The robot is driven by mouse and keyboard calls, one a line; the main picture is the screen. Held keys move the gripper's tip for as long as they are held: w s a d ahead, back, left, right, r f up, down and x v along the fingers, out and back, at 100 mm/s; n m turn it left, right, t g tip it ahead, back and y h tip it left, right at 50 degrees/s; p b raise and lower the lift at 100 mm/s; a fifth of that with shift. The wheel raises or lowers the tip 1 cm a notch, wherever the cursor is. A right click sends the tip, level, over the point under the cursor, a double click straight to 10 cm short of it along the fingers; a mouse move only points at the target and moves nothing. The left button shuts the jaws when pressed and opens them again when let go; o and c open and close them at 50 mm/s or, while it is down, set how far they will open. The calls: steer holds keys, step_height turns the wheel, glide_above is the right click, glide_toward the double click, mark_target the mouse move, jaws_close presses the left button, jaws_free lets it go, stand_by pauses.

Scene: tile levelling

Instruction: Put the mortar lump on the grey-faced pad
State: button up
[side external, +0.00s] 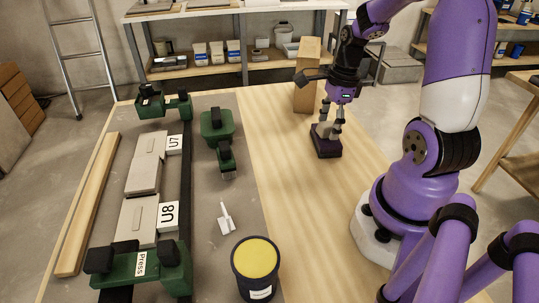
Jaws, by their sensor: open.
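My gripper (328,126) points down over a small dark block (327,148) on the wooden table. Its fingers are apart, one on each side of a small light grey lump (324,130) on top of the block, which looks like the mortar lump. I cannot tell whether the fingers touch it. No pad is clearly identifiable as the grey-faced one. Two grey tile-like pieces lie in the green-ended frame at left, the upper one (146,165) beside a label reading U7 and the lower one (136,219) beside a label reading U8.
A round dark tub with a yellow top (255,258) stands at the front. A green tool (217,126) and a white trowel-like tool (226,217) lie on the grey mat (237,190). A wooden block (307,75) stands behind my gripper. Bare table lies right of the mat.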

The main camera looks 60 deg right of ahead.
step_height(320, 180, up, 11)
steer(key=d, duration=0.1)
steer(key=a+r+n+t, duration=0.1)
steer(key=a+n+t, duration=0.1)
steer(key=a+n, duration=0.6)
steer(key=a+r+n+t+h, duration=0.1)
steer(key=a+n, duration=0.8)
steer(key=n, duration=1)
steer(key=shift+a+r+t, duration=0.2)
steer(key=shift+t, duration=0.6)
